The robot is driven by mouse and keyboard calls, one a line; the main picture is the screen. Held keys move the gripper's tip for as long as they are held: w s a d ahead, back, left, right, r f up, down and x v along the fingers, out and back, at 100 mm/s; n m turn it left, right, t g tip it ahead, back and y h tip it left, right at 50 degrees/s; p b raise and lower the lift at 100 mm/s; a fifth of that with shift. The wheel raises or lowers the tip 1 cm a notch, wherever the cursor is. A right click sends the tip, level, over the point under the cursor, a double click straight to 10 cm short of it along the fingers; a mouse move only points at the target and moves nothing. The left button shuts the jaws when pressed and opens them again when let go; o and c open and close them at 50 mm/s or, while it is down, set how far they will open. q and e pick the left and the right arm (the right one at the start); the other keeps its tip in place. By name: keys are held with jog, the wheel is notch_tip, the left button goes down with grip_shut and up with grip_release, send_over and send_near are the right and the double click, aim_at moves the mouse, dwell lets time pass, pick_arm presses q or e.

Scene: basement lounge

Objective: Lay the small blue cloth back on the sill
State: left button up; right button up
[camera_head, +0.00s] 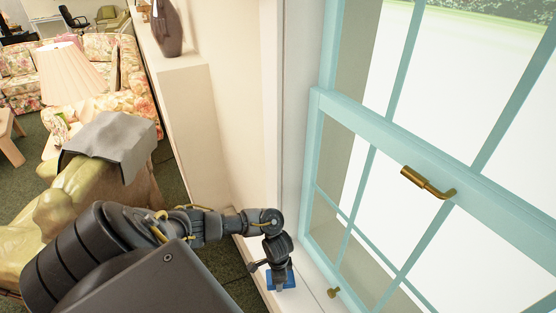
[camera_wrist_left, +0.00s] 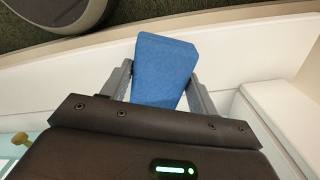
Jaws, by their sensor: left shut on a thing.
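The small blue cloth (camera_wrist_left: 162,66) shows between the two fingers of my left gripper (camera_wrist_left: 160,88) in the left wrist view, looking like a flat, stiff blue piece. In the head view the cloth (camera_head: 288,280) is partly hidden under my left gripper (camera_head: 280,284), at the bottom right of centre. My left gripper is shut on the cloth and points down at the white sill (camera_head: 309,291) below the window. I cannot tell whether the cloth touches the sill. My right gripper is not in view.
The teal-framed window (camera_head: 385,125) has a brass handle (camera_head: 428,183) and a small brass knob (camera_head: 333,292) close to my left gripper. A dark vase (camera_head: 167,28) stands on a ledge. A grey cloth (camera_head: 112,140) lies over an armchair (camera_head: 85,195) at left.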

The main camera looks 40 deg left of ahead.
pick_arm(q)
jog(key=shift+w+a+f, duration=0.25)
jog(key=shift+f, duration=0.2)
jog(key=shift+f+b, duration=0.5)
jog(key=shift+f, duration=1.1)
jog(key=o, duration=0.9)
notch_tip(320, 180, up, 12)
jog(key=p, duration=0.3)
jog(key=shift+r, duration=0.1)
